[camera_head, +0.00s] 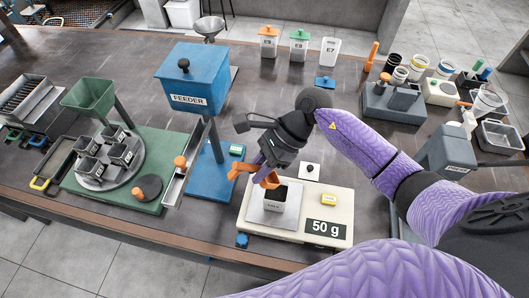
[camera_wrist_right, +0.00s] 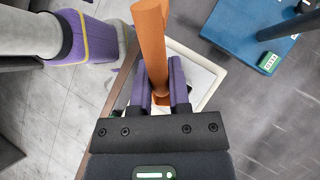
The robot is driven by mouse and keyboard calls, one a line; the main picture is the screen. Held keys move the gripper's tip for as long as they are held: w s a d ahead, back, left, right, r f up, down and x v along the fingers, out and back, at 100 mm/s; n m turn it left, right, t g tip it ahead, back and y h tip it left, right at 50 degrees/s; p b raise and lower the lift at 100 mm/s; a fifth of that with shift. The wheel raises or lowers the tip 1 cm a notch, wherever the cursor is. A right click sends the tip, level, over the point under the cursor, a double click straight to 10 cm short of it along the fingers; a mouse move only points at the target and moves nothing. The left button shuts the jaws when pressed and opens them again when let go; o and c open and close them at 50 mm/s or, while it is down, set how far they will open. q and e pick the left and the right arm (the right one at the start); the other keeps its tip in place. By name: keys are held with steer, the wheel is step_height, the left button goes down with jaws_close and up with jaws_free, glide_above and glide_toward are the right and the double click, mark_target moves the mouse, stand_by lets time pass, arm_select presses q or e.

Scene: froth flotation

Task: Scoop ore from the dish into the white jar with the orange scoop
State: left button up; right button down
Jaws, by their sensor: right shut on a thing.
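In the right wrist view, the scoop's thick orange handle (camera_wrist_right: 151,42) stands between the purple fingers (camera_wrist_right: 160,88). My left gripper is not in view.
The balance (camera_head: 285,233) reads 50 g near the front edge. Lidded jars (camera_head: 299,43) stand behind. Containers crowd the right. Bare table (camera_head: 255,95) lies behind the gripper.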

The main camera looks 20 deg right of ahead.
mark_target(230, 174)
steer(key=a+h+p, duration=0.2)
steer(key=h+p, duration=0.1)
steer(key=shift+r, duration=0.35)
steer(key=a+h, duration=0.2)
steer(key=f+h, duration=0.1)
steer(key=shift+w+a+h, duration=0.25)
steer(key=shift+a+h, duration=0.65)
steer(key=shift+h, duration=0.1)
